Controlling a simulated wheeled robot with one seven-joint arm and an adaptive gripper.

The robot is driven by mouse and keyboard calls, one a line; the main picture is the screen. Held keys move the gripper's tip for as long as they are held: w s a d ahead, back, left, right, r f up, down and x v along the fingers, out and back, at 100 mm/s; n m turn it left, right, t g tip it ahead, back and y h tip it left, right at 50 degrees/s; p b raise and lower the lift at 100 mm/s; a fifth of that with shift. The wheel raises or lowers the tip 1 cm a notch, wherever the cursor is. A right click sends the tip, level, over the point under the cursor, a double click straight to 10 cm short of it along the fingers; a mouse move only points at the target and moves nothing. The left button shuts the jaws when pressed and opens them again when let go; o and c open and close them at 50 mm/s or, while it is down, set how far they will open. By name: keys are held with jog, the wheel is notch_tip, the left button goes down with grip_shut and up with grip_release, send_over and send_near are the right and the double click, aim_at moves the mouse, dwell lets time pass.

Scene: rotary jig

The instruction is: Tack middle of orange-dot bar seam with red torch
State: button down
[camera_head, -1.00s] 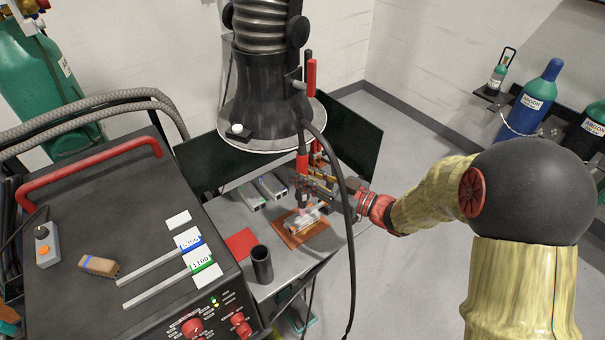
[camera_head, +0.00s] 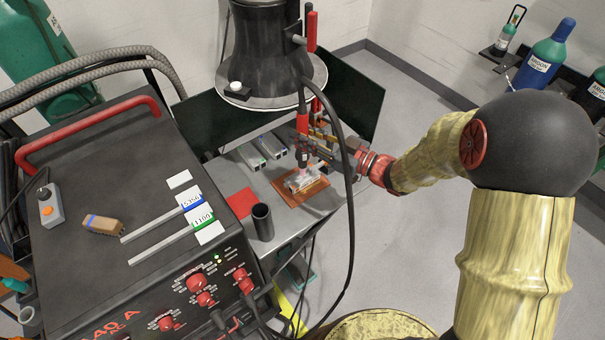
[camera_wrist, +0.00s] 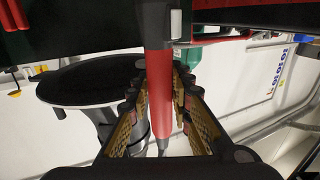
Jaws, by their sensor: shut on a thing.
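My gripper (camera_head: 318,148) is shut on the red torch (camera_head: 303,155) and holds it upright, tip down, over the work on the bench. In the wrist view the torch's red handle (camera_wrist: 160,85) runs between the two ridged fingers. The metal workpiece (camera_head: 302,180) lies on a copper-brown plate (camera_head: 290,196) right under the torch. I cannot tell whether the tip touches the metal. The orange dot and the seam are too small to make out.
A fume hood (camera_head: 265,55) hangs close behind the torch, with a dark screen (camera_head: 358,105) beyond. Grey bars (camera_head: 251,155) lie at the back of the bench. A dark cup (camera_head: 263,222) and red mat (camera_head: 241,203) stand left. The torch cable (camera_head: 349,225) loops in front.

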jog(key=shift+f, duration=0.3)
dwell(0.7)
jog(key=shift+r+p, duration=0.3)
dwell(1.7)
jog(key=shift+r+p, duration=0.45)
jog(key=shift+r, duration=0.05)
dwell(4.5)
